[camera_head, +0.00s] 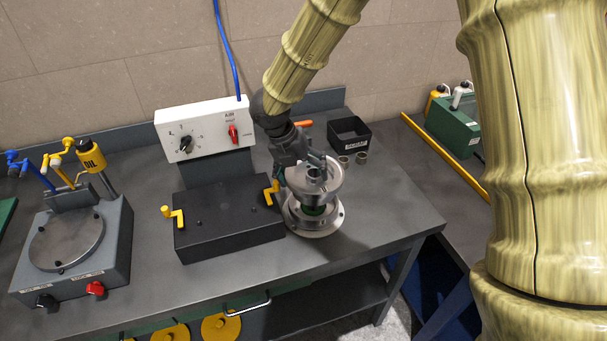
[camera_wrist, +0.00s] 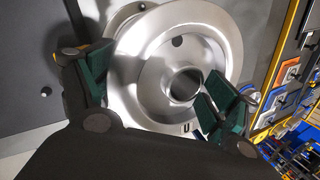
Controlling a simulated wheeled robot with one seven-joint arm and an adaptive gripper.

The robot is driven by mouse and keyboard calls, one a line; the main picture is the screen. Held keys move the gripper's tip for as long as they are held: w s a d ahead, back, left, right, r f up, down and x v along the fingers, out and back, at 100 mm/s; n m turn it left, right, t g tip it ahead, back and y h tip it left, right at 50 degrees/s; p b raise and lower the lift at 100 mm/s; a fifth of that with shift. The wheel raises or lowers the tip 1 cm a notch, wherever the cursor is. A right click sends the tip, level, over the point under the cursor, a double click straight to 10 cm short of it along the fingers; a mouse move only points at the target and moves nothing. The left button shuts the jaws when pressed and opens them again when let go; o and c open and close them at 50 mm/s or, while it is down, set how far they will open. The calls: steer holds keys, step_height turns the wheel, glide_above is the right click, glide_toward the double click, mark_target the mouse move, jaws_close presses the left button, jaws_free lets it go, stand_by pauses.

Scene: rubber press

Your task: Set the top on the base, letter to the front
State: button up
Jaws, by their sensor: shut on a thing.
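The top (camera_head: 327,187) is a round silver metal part with a raised collar around a central hole. It fills much of the wrist view (camera_wrist: 155,75), with a dark round hole and a small dark mark near its lower rim. The base (camera_head: 324,229), a silver flanged part, stands on the bench under the top. A green ring shows between them. I cannot tell whether top and base touch.
A black block with yellow handles (camera_head: 225,222) stands close left of the base, below a white control box (camera_head: 204,128). The bench's front right is clear.

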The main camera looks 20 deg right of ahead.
steer(key=shift+f, duration=0.65)
steer(key=shift+f, duration=0.6)
steer(key=o, duration=1.8)
steer(key=shift+r+p, duration=0.3)
steer(key=shift+r, duration=0.55)
steer(key=shift+a+r+b, duration=0.2)
steer(key=shift+a+b, duration=0.05)
steer(key=shift+b, duration=0.25)
steer(key=b+v, duration=0.2)
steer(key=v, duration=0.9)
steer(key=shift+b, duration=0.4)
